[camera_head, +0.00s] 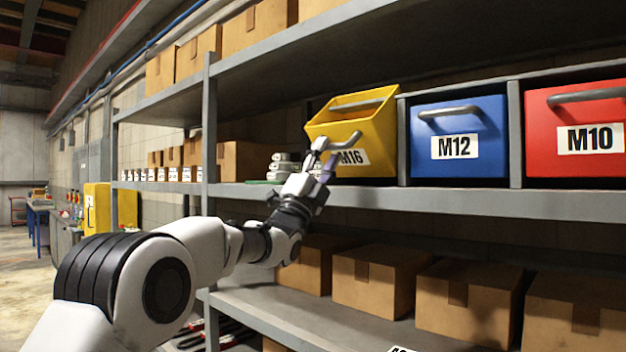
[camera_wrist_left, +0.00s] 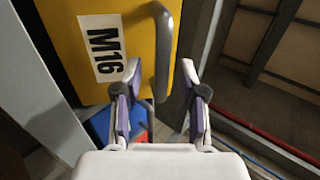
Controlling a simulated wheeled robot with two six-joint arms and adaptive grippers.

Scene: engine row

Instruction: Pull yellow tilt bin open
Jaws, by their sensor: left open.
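The yellow tilt bin (camera_head: 372,130), labelled M16, sits on the middle shelf and is tilted forward, its open top showing. Its grey handle (camera_head: 345,141) runs along the front; in the left wrist view the handle (camera_wrist_left: 164,25) passes between my fingers, and the yellow front (camera_wrist_left: 135,65) fills the upper left. My left gripper (camera_head: 322,160) is at the bin's front, at the left part of the handle. It is open, with a finger on each side of the handle and gaps visible in the left wrist view (camera_wrist_left: 162,82). My right gripper is out of view.
A blue bin (camera_head: 459,165) labelled M12 and a red bin (camera_head: 575,105) labelled M10 stand shut to the right. Cardboard boxes (camera_head: 381,280) line the shelf below. A grey shelf post (camera_head: 209,120) stands to the left. The left aisle floor (camera_head: 20,260) looks clear.

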